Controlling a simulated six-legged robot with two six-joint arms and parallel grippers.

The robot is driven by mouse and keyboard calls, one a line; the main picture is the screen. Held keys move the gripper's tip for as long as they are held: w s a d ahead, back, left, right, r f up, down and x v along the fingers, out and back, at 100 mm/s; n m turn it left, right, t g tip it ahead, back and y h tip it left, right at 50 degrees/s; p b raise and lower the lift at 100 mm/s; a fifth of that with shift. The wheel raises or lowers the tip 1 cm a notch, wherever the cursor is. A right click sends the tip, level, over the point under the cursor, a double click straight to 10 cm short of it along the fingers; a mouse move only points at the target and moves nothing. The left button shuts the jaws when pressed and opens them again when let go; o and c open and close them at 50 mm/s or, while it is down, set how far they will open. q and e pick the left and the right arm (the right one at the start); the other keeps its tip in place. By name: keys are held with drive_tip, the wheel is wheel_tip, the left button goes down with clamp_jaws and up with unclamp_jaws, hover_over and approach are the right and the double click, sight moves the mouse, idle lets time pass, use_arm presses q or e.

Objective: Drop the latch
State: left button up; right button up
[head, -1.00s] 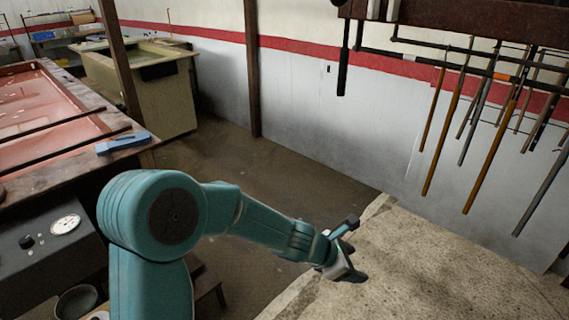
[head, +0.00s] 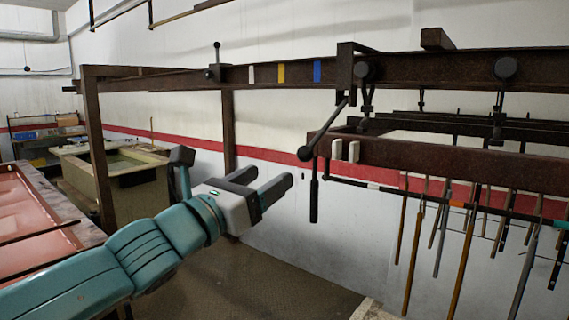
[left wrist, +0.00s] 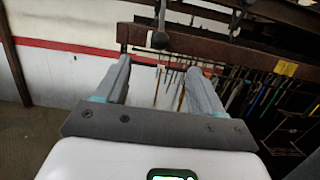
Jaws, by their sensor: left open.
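A dark rail (head: 400,70) runs across the head view. A black lever with a round knob (head: 305,153) slants down from a bracket (head: 345,66) on it; this may be the latch, though I cannot tell for sure. A similar round knob (left wrist: 160,40) shows beyond my fingers in the left wrist view. My left gripper (head: 270,181) is open and empty, lower left of the knob and apart from it. Its fingers (left wrist: 158,66) point toward the rack in the left wrist view. My right gripper is not in view.
A rusty beam (head: 440,163) carries hanging rods (head: 465,250) at right. A black bar (head: 314,200) hangs beside its left end. A small upright lever (head: 216,62) stands on the rail near white, yellow and blue marks. A tub (head: 118,172) stands at left.

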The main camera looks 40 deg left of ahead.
sight(300, 157)
use_arm(q)
drive_tip(key=x, duration=1.2)
drive_tip(key=shift+w+p, duration=0.4)
drive_tip(key=c, duration=0.9)
drive_tip(key=shift+f, duration=0.1)
